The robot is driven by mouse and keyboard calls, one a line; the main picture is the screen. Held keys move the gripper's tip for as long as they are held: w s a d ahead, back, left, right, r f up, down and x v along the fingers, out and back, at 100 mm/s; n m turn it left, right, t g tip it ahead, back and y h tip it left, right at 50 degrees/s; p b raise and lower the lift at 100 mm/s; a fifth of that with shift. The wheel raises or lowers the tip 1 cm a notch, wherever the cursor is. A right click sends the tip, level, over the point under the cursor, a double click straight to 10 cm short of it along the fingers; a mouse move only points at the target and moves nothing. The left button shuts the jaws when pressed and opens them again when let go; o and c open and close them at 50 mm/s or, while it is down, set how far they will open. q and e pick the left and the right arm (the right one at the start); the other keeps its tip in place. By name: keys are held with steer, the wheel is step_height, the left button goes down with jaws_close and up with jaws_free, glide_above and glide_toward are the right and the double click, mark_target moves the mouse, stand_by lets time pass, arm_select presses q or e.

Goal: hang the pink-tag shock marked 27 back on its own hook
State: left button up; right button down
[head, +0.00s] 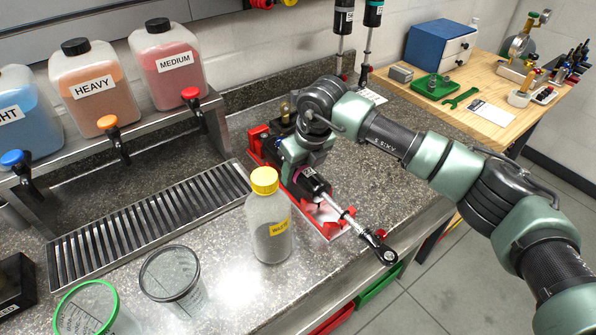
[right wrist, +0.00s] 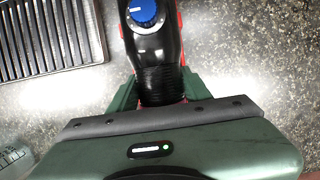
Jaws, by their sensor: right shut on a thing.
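A shock (head: 314,186) with a black body, a bright rod and a black eye end lies slantwise over the red cradle tray (head: 330,236) on the counter. A small pale label shows on its body, but I cannot read a number. My right gripper (head: 302,170) is shut around the body from above. In the right wrist view the black body (right wrist: 158,62) with a blue knob runs between the jaws. I cannot tell whether the shock still touches the cradle. Two other shocks hang at the back wall, one with a white-marked black body (head: 344,18), one teal-banded (head: 373,14). My left gripper is not in view.
A yellow-capped bottle (head: 268,230) stands close left of the cradle. A drain grate (head: 150,215), two clear cups (head: 171,277) and a shelf of coloured oil jugs (head: 95,85) are farther left. A wooden bench (head: 460,75) stands at the back right.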

steer(key=shift+a+r+p, duration=0.1)
steer(key=shift+r+p, duration=0.25)
steer(key=shift+r, duration=1.2)
